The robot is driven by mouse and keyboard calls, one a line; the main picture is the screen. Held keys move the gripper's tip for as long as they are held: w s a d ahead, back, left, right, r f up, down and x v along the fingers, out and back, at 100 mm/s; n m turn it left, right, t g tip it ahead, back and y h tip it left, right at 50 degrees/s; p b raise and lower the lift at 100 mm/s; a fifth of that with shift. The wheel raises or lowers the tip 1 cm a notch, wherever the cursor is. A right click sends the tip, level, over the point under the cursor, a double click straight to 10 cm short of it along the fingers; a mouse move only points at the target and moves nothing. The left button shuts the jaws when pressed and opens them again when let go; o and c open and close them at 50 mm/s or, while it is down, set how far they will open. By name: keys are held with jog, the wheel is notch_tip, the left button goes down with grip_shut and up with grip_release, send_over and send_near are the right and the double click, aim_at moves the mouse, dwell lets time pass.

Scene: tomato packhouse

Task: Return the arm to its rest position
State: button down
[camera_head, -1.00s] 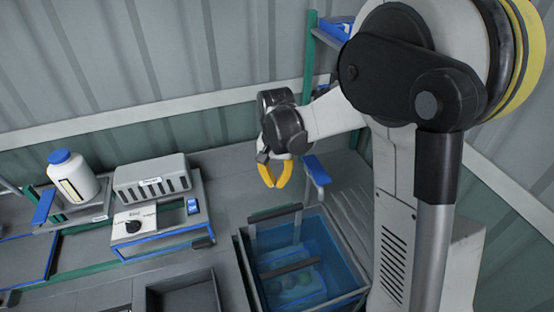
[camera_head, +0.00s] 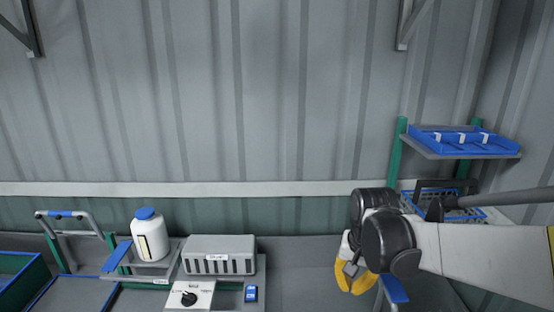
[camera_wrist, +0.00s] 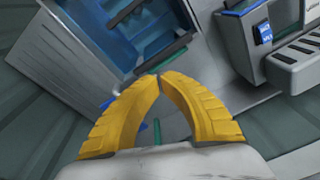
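My gripper (camera_head: 356,277) hangs at the lower right of the head view, at the end of my pale arm, with its yellow fingers pointing down. In the wrist view its two yellow fingers (camera_wrist: 160,78) meet at the tips with nothing between them. It is above the grey bench, clear of objects. A blue clear-walled tank (camera_wrist: 125,52) lies beyond the fingertips in the wrist view, and its inside is partly hidden by a dark bar.
A grey slotted box (camera_head: 219,262), a dial unit (camera_head: 190,297) and a white blue-capped bottle (camera_head: 149,236) stand on the left. A shelf with a blue tray (camera_head: 462,141) is at the right. Corrugated wall fills the back; the space before it is free.

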jog(key=s+f+n+t+b, duration=0.2)
jog(key=s+f+b, duration=0.2)
jog(key=s+b, duration=0.2)
jog(key=s+f+n+t+b, duration=0.2)
jog(key=s+f+t+b, duration=0.1)
jog(key=s+b, duration=0.3)
jog(key=shift+s+f+n+t+b, duration=0.35)
jog(key=shift+s+f, duration=0.25)
jog(key=shift+s, duration=0.65)
